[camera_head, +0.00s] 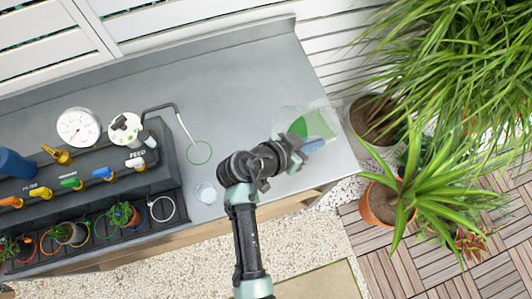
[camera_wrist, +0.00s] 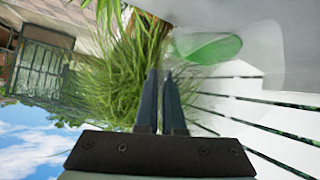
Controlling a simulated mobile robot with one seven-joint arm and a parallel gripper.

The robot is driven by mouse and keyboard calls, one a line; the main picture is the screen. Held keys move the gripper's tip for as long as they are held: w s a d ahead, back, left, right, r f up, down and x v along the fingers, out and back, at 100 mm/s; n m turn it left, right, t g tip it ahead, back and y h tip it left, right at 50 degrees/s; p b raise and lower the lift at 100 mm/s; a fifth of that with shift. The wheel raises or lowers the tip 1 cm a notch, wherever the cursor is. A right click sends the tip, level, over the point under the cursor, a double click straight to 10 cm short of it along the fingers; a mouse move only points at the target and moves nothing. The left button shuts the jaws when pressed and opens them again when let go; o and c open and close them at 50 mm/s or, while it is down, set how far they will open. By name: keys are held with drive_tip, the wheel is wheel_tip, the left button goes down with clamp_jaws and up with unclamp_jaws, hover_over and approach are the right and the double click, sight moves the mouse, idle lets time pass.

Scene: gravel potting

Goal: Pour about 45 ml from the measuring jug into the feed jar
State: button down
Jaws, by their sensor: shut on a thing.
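The measuring jug (camera_head: 318,122) is clear with green liquid in it, at the right end of the bench. My gripper (camera_head: 309,147) is shut on it, at its near side. The wrist view shows the jug (camera_wrist: 208,48) large and see-through at the upper right, beyond my gripper's close-set fingers (camera_wrist: 165,85). The exact grip point is unclear, and I cannot tell how far the jug is tilted. A small clear jar (camera_head: 206,192), probably the feed jar, stands upright on the bench's front part, left of my gripper and apart from the jug.
A green ring (camera_head: 199,152) marks the bench (camera_head: 235,85). A dark rack (camera_head: 110,180) with coloured taps and a bent spout (camera_head: 185,125) stands left of the jar, with a round dial (camera_head: 78,127) behind. Potted plants (camera_head: 378,118) stand beyond the bench's right end. The bench's back middle is clear.

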drive_tip(key=shift+s+a+r+t+h+b, duration=0.2)
drive_tip(key=shift+a+r+t+h+b, duration=0.2)
drive_tip(key=shift+h+b, duration=0.4)
idle(0.6)
drive_tip(key=shift+a+r+b, duration=0.2)
drive_tip(key=shift+r+b, duration=0.05)
drive_tip(key=shift+b, duration=0.1)
idle(2.2)
drive_tip(key=shift+r, duration=0.1)
